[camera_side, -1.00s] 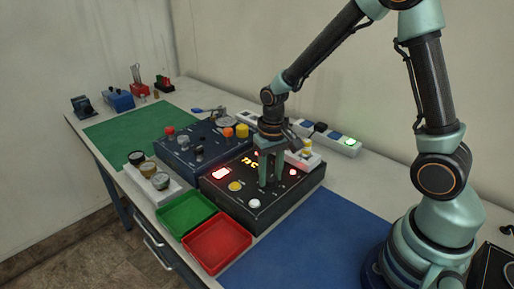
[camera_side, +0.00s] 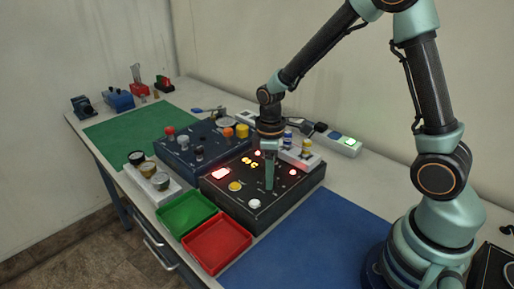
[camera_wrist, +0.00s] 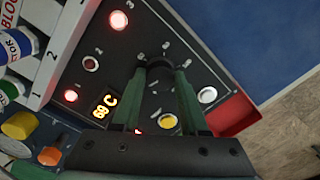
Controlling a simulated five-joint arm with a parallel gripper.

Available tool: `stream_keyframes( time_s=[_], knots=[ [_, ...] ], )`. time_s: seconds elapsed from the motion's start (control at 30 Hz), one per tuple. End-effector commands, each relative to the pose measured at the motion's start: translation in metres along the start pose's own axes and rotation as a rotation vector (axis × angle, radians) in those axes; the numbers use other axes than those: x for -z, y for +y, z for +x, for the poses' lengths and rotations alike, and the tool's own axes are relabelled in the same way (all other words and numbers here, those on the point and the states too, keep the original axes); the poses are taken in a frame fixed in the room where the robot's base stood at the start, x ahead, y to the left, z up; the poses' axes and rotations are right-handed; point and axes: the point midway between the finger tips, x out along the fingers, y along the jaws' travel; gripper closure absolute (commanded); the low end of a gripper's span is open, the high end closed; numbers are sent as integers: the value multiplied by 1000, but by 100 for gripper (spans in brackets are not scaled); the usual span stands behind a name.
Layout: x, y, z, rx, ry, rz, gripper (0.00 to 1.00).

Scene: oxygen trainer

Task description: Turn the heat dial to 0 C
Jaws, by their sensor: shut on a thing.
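The heat dial (camera_wrist: 158,70) is a dark round knob on the black control box (camera_side: 300,187), with small printed marks around it. My gripper (camera_wrist: 160,77) points down at the box, its two green fingers shut on the sides of the dial. In the side view my gripper (camera_side: 269,187) shows nearly edge-on, and the dial is hidden behind it. The lit orange display (camera_wrist: 105,106) appears to read 69 C in the wrist view; its first digits are slightly unclear.
Beside the dial are a yellow button (camera_wrist: 167,121), a white button (camera_wrist: 207,95) and red lamps. A blue box with knobs (camera_side: 190,155) stands to the left, and a rack of bottles (camera_side: 297,152) behind. Green (camera_side: 163,212) and red trays (camera_side: 244,237) lie in front.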

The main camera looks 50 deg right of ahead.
Motion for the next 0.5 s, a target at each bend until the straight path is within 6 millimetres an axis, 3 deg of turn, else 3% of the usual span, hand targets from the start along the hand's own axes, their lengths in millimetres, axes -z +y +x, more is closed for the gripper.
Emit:
stream_keyframes(
  time_s=[0.5],
  knots=[
    [-1,2,1,12,-10,-478,100]
  ],
)
